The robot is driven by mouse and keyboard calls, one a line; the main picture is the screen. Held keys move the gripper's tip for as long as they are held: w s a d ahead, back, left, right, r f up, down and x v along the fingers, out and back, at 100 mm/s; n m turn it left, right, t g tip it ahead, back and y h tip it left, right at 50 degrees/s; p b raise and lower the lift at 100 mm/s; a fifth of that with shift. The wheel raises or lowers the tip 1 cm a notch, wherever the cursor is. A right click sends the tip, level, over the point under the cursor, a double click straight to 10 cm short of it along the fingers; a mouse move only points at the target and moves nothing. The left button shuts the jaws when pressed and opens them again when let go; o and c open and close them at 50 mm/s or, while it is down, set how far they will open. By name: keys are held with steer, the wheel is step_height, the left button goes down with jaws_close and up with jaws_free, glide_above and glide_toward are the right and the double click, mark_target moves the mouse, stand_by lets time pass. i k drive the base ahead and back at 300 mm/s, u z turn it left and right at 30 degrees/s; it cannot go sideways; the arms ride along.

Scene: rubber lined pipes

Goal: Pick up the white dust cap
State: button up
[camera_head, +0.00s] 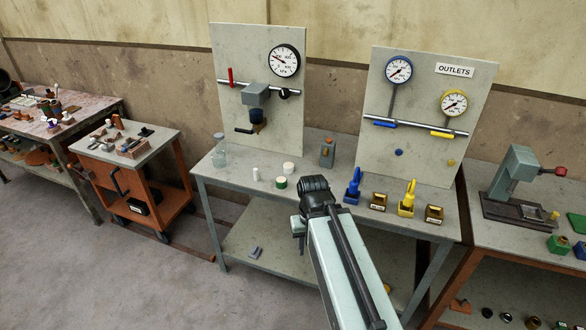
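Small white pieces stand on the grey middle table (330,205), left of my gripper (315,184). One is a slim white cylinder (256,174). Another is a short, wide white piece (289,167) behind a green-and-white round piece (281,182). At this size I cannot tell which of them is the dust cap. My arm reaches in from the bottom, and my gripper's dark end is over or near the table's front part, right of the green-and-white piece. The fingertips cannot be made out, and I see nothing held.
A glass bottle (219,151) stands at the table's left end. Gauge boards (225,60) rise at the back. The tabletop's front left is clear.

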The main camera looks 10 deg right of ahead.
mark_target(288, 167)
steer(key=z, duration=0.05)
steer(key=i, duration=1.6)
steer(key=u, duration=0.05)
steer(key=k, duration=0.5)
steer(key=u, duration=1.25)
steer(key=i, duration=0.7)
steer(key=u, duration=1.05)
